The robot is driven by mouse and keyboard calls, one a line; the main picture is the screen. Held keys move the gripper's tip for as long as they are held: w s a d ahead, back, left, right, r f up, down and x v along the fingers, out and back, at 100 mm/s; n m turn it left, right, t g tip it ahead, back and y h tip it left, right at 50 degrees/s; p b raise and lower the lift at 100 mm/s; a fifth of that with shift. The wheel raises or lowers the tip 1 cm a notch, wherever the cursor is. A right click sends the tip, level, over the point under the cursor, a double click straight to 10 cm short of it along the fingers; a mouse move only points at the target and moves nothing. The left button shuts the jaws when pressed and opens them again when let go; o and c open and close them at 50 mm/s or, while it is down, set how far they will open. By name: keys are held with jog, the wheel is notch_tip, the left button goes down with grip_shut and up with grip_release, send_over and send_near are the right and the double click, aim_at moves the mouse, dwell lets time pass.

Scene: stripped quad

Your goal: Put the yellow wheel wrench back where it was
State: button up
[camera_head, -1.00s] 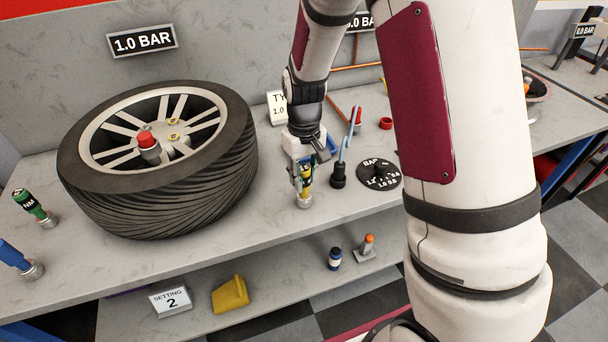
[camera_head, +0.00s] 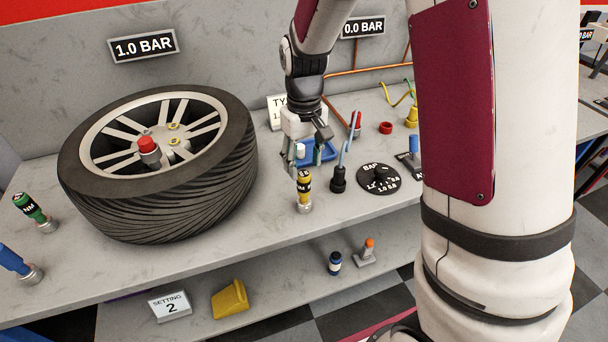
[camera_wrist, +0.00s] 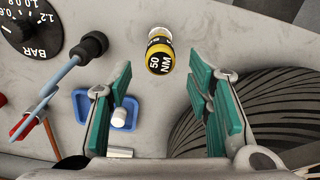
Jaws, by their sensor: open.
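The yellow wheel wrench (camera_head: 304,190) stands upright on the grey bench, to the right of the tyre and near the bench's front edge. In the wrist view its yellow and black top, marked 50 NM (camera_wrist: 160,58), shows beyond my fingertips, with a gap between. My gripper (camera_head: 308,158) is open and empty, above and behind the wrench. Its green finger pads (camera_wrist: 163,100) stand wide apart in the wrist view, with nothing between them but a view of the bench and blue tray.
A tyre (camera_head: 215,200) lies to the left. A blue tray (camera_head: 328,151) with a white piece is behind the wrench. A black gauge hose end (camera_head: 338,180) and a BAR dial (camera_head: 379,177) stand close on the right. The bench left of the wrench has a narrow clear strip.

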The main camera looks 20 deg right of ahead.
notch_tip(320, 180, up, 6)
jog(key=shift+f, duration=0.15)
jog(key=s+r+m+t, duration=0.1)
jog(key=s+r+t, duration=0.1)
jog(key=s+r, duration=0.9)
jog(key=s+m+t, duration=0.1)
jog(key=s+t, duration=0.1)
jog(key=s, duration=1.2)
jog(key=shift+d+r, duration=0.15)
jog(key=shift+s+r, duration=0.1)
jog(key=shift+r+p, duration=0.45)
